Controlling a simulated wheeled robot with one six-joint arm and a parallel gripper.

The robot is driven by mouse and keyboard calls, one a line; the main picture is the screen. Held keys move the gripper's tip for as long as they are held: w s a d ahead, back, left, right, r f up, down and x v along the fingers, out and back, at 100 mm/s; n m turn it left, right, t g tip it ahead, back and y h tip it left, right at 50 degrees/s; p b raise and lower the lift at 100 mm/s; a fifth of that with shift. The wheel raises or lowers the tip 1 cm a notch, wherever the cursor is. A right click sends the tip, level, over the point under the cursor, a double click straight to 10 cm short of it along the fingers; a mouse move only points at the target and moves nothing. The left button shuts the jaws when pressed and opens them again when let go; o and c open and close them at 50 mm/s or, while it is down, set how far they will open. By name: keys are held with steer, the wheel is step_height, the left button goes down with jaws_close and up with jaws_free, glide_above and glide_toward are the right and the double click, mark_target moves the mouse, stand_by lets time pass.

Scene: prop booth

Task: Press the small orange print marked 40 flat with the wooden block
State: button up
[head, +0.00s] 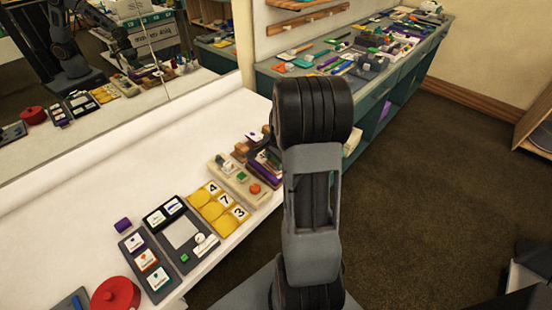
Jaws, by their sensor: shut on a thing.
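My gripper is not visible in the head view; my own arm stands in the middle and may hide it. No print with a readable 40 shows. A dark board (128,242) on the white table holds three small white cards; the middle card (147,260) has an orange patch, but its marking is too small to read. Small brown, wood-like pieces (239,151) lie at the table's far end, partly behind my arm. I cannot tell whether one is the wooden block.
A grey tray (186,262), yellow squares marked 4, 7 and 3 (213,209), a beige tray (228,173) and a red round pot (116,294) line the white table's front edge. A mirror (190,72) stands behind. A cluttered teal bench (385,88) is at the back right.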

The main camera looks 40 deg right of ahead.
steer(key=shift+f+b, duration=0.4)
steer(key=shift+f, duration=0.25)
stand_by(1.8)
steer(key=shift+s+d+r+p, duration=0.1)
steer(key=shift+s+r+p, duration=0.1)
steer(key=shift+r+p, duration=1.2)
steer(key=shift+s+r+p, duration=0.15)
steer(key=shift+r+p, duration=0.8)
steer(key=shift+r, duration=0.7)
